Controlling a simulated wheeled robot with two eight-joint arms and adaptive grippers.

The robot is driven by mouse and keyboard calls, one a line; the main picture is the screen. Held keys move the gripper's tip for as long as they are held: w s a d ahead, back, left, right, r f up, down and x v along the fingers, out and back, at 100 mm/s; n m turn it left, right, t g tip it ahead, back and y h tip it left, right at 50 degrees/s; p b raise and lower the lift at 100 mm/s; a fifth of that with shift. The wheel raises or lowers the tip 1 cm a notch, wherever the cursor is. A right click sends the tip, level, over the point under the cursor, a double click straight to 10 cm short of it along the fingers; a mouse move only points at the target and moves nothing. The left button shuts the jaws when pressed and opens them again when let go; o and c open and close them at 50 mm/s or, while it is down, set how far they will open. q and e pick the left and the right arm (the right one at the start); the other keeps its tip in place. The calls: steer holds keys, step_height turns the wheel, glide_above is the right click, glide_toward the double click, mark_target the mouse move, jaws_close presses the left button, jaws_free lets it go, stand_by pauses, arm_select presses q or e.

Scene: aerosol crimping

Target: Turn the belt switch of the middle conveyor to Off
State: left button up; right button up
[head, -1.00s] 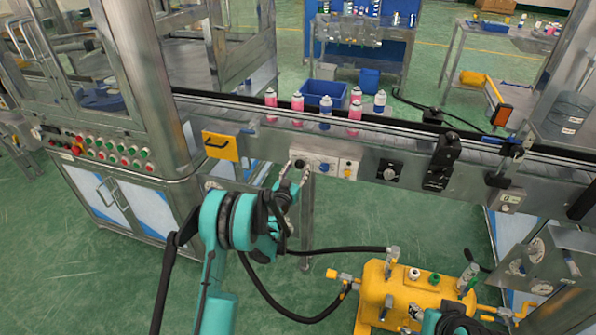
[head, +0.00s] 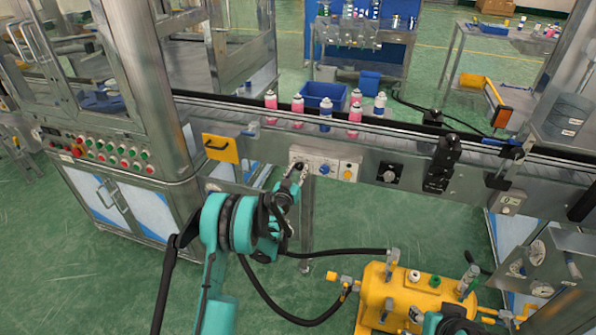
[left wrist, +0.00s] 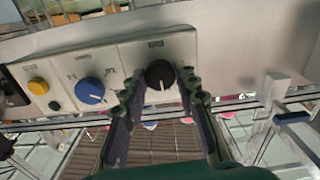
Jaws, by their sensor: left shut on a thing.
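The conveyor's control panel (head: 325,167) is a pale box on the front rail, with a black rotary knob (left wrist: 160,74), a blue rotary knob (left wrist: 91,91) and a yellow button (left wrist: 38,87). The black knob has a white mark pointing down in the left wrist view. I cannot read the labels well. My left gripper (left wrist: 161,80) has its two fingers on either side of the black knob, shut on it. In the head view the left gripper (head: 297,172) reaches up to the panel's left end and partly hides the knob. My right gripper does not show.
Pink and blue spray cans (head: 326,115) stand on the conveyor (head: 400,140) behind the panel. Another black knob (head: 390,172) sits on the rail to the right. A yellow tank (head: 390,290) with black hoses stands below right. A machine cabinet (head: 130,205) stands at left.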

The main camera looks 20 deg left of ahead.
arm_select(q)
steer(key=n, duration=0.4)
steer(key=shift+n, duration=2.6)
steer(key=o, duration=1.2)
steer(key=shift+c, duration=0.2)
steer(key=s, duration=0.7)
steer(key=shift+s+a, duration=0.15)
steer(key=shift+s, duration=0.1)
